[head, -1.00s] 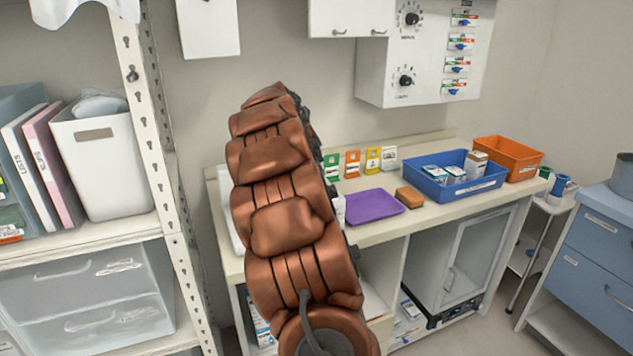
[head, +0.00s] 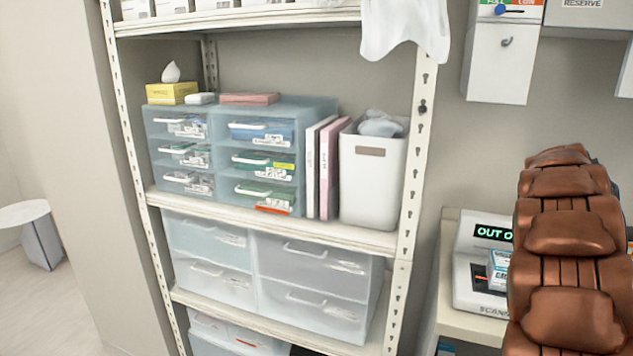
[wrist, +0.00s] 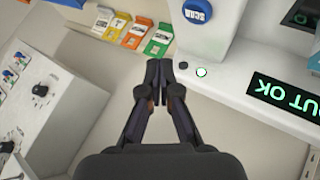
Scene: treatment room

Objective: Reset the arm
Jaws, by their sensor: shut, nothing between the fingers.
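My gripper (wrist: 158,72) shows in the wrist view, with its dark fingers together and nothing between them. It hangs in front of the counter edge, close to a white scanner (wrist: 240,65) with a lit "OUT OK" display and a blue round button (wrist: 197,11). In the head view my copper-coloured arm stands raised at the right edge. It partly covers the scanner (head: 467,262), on which a small labelled box (head: 499,270) sits. The gripper itself is not visible in the head view.
A metal shelf rack (head: 410,190) holds drawer units, binders (head: 328,170) and a white bin (head: 372,180). A white cloth (head: 400,25) hangs from its top shelf. Several coloured cards (wrist: 135,33) stand by the wall in the wrist view.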

